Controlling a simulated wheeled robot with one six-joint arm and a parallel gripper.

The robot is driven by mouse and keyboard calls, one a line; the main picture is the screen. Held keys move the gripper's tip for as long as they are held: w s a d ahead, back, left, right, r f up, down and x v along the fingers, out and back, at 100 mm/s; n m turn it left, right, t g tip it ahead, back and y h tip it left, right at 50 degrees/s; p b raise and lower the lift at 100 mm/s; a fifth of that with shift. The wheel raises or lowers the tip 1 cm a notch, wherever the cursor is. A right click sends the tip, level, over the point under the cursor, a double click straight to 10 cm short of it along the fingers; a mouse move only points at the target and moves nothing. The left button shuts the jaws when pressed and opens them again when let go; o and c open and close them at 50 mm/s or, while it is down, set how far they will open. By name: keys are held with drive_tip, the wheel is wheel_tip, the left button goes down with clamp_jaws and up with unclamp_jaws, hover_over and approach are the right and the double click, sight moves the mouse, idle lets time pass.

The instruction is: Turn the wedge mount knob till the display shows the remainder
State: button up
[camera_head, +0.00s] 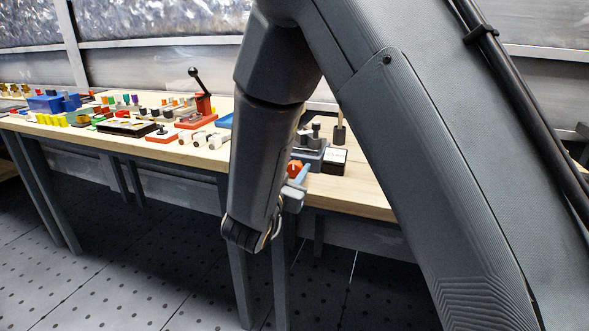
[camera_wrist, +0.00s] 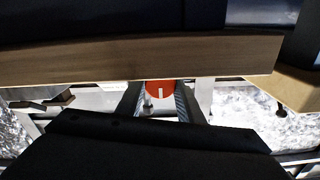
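The orange-red knob (camera_head: 295,168) sits at the front of a grey mount (camera_head: 312,152) near the table's front edge. A small dark box with a white display face (camera_head: 338,155) stands right beside it; its reading is too small to make out. In the wrist view the knob (camera_wrist: 160,92) shows as a round red face with a white pointer line. My gripper (camera_head: 298,185) is at the table edge just in front of the knob, partly hidden by my arm. In the wrist view its two fingers stand apart, one on each side of the knob; contact cannot be told.
The wooden table (camera_head: 350,196) runs across the view. A red lever stand with a black-knobbed handle (camera_head: 203,105), a blue bin (camera_head: 55,103) and several small coloured parts lie to the left. My arm covers the middle of the table. The floor in front is clear.

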drive_tip(key=shift+c, duration=1.2)
drive_tip(key=shift+m, duration=0.8)
drive_tip(key=o, duration=1.1)
drive_tip(key=shift+v, duration=3.9)
drive_tip(key=shift+r, duration=0.1)
